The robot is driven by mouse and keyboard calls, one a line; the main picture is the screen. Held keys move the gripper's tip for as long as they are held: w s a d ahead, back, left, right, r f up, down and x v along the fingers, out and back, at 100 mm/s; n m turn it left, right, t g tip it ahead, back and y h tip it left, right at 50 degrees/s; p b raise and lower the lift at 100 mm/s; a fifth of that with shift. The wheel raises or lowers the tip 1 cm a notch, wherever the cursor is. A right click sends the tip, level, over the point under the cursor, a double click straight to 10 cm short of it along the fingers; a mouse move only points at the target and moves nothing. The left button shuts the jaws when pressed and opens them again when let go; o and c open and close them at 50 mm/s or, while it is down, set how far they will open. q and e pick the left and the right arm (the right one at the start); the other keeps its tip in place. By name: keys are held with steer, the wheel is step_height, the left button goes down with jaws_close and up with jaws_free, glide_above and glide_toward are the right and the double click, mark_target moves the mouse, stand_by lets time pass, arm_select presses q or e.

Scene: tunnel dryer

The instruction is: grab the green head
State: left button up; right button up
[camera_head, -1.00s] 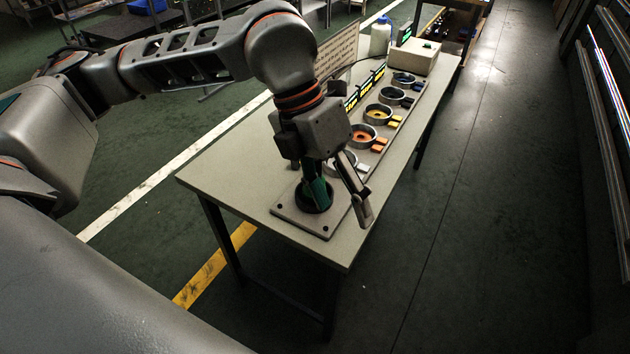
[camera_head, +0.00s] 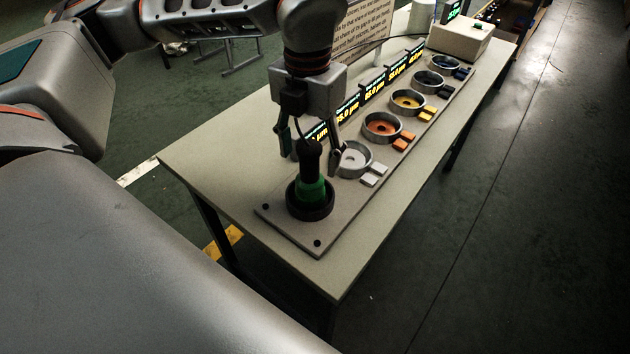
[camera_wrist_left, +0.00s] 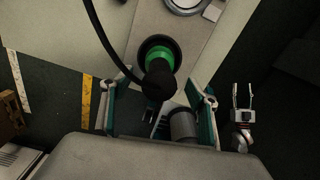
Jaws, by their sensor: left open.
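The green head (camera_head: 312,188) stands upright in a round black holder (camera_head: 309,208) at the near end of a grey plate. It has a green lower body, a black top and a black cable. My left gripper (camera_head: 309,160) is open and empty at the head's black top, its fingers apart on either side in the picture; contact cannot be told. In the left wrist view the head (camera_wrist_left: 158,62) shows beyond and between the open fingers of the gripper (camera_wrist_left: 158,98). My right gripper (camera_wrist_left: 243,98) shows small in the left wrist view, fingers apart and empty.
A row of ring cups, a grey one (camera_head: 354,159) nearest, then an orange one (camera_head: 382,127) and others, runs along the plate beside lit displays (camera_head: 347,108). A pale box (camera_head: 460,38) stands at the table's far end. The table's (camera_head: 225,150) left part is bare.

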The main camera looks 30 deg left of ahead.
mark_target(309, 176)
arm_select(q)
steer(key=shift+w+a+f, duration=0.1)
steer(key=shift+f, duration=3.1)
